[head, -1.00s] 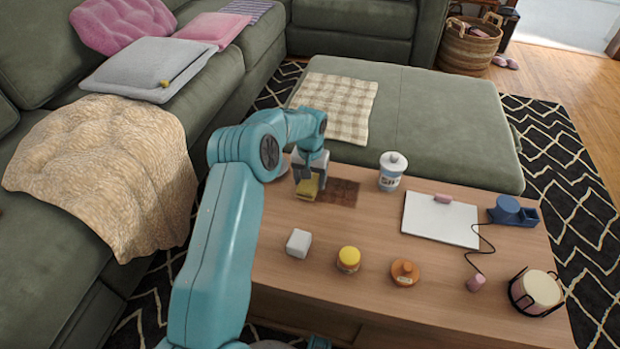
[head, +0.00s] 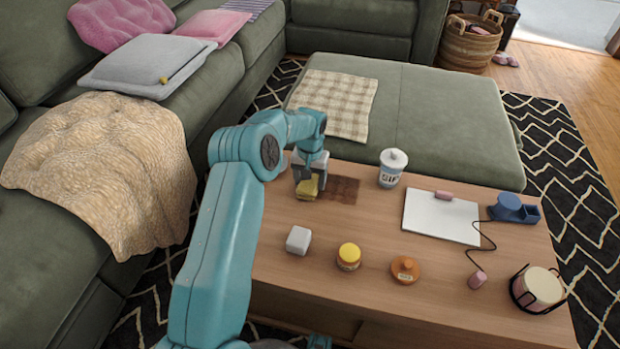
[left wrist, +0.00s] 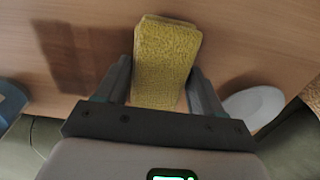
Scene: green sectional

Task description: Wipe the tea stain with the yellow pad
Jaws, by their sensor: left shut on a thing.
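The yellow pad (head: 307,189) is between the fingers of my left gripper (head: 309,181), at the left end of a dark brown stain on the wooden table. My left gripper is shut on the pad; in the left wrist view the pad (left wrist: 165,60) sits between both fingers (left wrist: 160,90). The tea stain (head: 341,190) is a dark rectangular patch just right of the pad. Whether the pad touches the table is hard to tell. My right gripper is not in view.
On the table (head: 400,320) stand a white canister (head: 392,169), a white cube (head: 299,240), a yellow-lidded jar (head: 349,256), an orange lidded pot (head: 405,269), a white board (head: 441,217), a blue holder (head: 513,208) and a candle in a black stand (head: 538,288). A white round dish (left wrist: 255,106) is near the pad.

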